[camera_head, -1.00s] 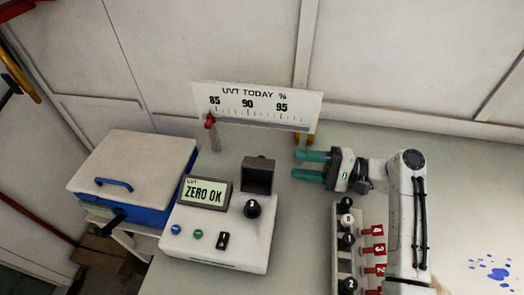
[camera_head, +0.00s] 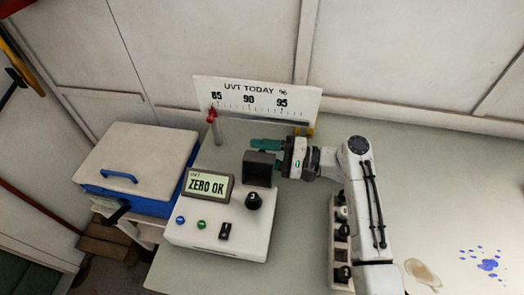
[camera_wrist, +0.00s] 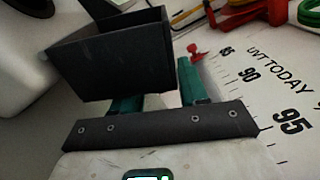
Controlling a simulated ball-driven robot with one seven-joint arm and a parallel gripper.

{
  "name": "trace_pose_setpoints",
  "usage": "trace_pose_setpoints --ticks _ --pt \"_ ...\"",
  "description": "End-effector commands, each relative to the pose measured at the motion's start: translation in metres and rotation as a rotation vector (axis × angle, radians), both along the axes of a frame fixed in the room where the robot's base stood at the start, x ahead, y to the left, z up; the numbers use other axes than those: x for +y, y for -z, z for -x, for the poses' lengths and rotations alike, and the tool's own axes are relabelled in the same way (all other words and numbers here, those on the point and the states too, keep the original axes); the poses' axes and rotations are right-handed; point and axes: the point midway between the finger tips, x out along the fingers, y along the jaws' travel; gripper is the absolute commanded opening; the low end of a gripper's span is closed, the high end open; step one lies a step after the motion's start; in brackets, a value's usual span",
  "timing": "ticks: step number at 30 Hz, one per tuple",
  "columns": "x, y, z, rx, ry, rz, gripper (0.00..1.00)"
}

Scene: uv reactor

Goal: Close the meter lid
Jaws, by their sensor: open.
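The white meter (camera_head: 215,238) stands on the table, its screen (camera_head: 207,187) reading "ZERO OK". Its dark grey lid (camera_head: 262,170) stands raised at the meter's back right, above a black knob (camera_head: 254,201). My gripper (camera_head: 266,148) is open, its teal fingers behind the lid's upper right edge, pointing left. The lid hides part of the fingers in the head view. In the wrist view the lid (camera_wrist: 115,60) is just ahead of my gripper (camera_wrist: 158,90) and covers the left finger's tip. The right finger shows beside it. I cannot tell whether they touch.
The "UVT TODAY %" scale board (camera_head: 257,100) stands close behind my gripper, with a red pointer (camera_head: 211,115) at its left. A rack (camera_head: 342,245) of black-capped vials is under my arm. A blue cooler (camera_head: 137,165) with white lid stands left. The table at right is mostly clear.

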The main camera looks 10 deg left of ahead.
Motion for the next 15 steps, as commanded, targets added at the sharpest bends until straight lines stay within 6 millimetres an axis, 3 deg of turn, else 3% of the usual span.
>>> trace_pose_setpoints --ticks 2,15 --pt "-0.0002 0.0 0.0 0.0 0.0 0.0 0.43" --pt "-0.0005 0.0001 0.0001 0.0 0.0 0.0 0.01"
